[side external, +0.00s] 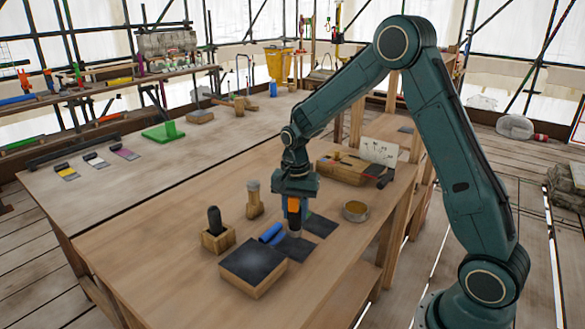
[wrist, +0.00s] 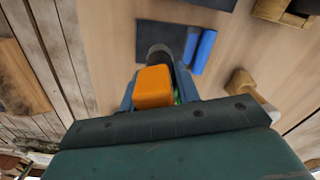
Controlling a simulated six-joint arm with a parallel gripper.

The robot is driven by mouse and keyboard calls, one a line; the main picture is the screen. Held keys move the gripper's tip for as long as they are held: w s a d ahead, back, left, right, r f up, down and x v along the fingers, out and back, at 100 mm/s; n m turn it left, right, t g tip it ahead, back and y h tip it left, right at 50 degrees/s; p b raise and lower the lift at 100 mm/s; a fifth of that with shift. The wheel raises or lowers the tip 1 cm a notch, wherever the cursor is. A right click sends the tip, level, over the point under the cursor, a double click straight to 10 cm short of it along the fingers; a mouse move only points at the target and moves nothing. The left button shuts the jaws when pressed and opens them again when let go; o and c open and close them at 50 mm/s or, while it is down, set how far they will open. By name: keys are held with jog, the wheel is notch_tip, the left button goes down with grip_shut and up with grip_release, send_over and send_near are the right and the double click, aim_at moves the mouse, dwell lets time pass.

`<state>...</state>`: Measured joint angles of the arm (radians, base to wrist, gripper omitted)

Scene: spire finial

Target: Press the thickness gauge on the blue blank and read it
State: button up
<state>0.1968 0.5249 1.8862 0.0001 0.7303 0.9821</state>
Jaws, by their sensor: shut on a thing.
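My gripper (side external: 293,203) points down over the bench and is shut on the thickness gauge, whose orange body (side external: 294,205) shows between the jaws. The orange body also shows in the wrist view (wrist: 154,87), with a dark round end beyond it. The gauge's lower end is over or on a dark flat sheet (side external: 296,248); I cannot tell whether it touches. A blue rounded piece (side external: 270,232), which looks like two rolls side by side, lies right beside the gauge. It shows in the wrist view (wrist: 204,52) to the right of the gauge. No readout is legible.
A dark-topped wooden block (side external: 253,266), a wooden holder with a black handle (side external: 216,238) and a wooden upright tool (side external: 254,200) stand close by. Another dark sheet (side external: 321,225), a round tin (side external: 355,211) and a wooden tray (side external: 340,174) lie to the right.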

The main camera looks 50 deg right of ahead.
aim_at(295, 223)
jog(key=shift+f, duration=2.15)
jog(key=o, duration=1.1)
jog(key=shift+o, duration=0.2)
notch_tip(295, 223, up, 13)
jog(key=shift+r, duration=0.35)
jog(key=shift+r, duration=0.1)
